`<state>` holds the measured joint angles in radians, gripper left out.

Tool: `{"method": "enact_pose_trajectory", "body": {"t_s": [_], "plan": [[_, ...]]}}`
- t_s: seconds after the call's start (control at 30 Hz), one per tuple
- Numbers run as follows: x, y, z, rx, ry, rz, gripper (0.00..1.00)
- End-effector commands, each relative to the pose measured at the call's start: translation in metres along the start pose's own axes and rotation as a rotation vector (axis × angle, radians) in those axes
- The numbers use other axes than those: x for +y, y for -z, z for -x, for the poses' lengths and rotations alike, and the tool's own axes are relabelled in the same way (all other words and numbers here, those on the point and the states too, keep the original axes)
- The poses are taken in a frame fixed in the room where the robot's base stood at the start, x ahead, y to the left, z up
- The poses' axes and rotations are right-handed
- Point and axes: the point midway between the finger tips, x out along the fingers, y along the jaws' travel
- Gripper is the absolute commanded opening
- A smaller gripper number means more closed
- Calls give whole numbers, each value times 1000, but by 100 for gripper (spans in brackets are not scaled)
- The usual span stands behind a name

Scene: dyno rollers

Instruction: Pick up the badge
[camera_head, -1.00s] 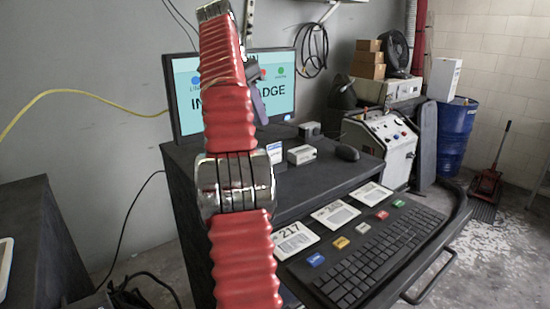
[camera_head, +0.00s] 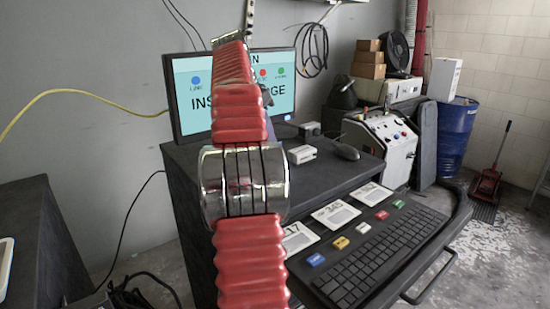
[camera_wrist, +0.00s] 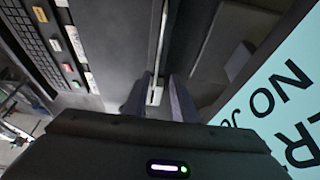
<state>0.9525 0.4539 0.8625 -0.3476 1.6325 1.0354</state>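In the wrist view my gripper (camera_wrist: 160,98) is open, its two dark fingers pointing at the desk surface. A thin pale upright strip (camera_wrist: 155,93) lies between the fingertips; it looks like the badge seen edge-on. I cannot tell whether either finger touches it. In the head view the badge is hidden behind my red arm, and my fingers are mostly hidden too.
Numbered cards (camera_head: 336,214) and a keyboard (camera_head: 385,250) lie on the front shelf.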

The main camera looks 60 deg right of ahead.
Motion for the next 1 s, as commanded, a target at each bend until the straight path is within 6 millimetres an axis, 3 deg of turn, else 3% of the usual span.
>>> {"method": "enact_pose_trajectory", "body": {"t_s": [0.17,0.6,1.0], "plan": [[0,0,-11,-1,0,0,25],[2,0,-16,-1,0,0,25],[8,2,-58,-1,-1,0,25]]}}
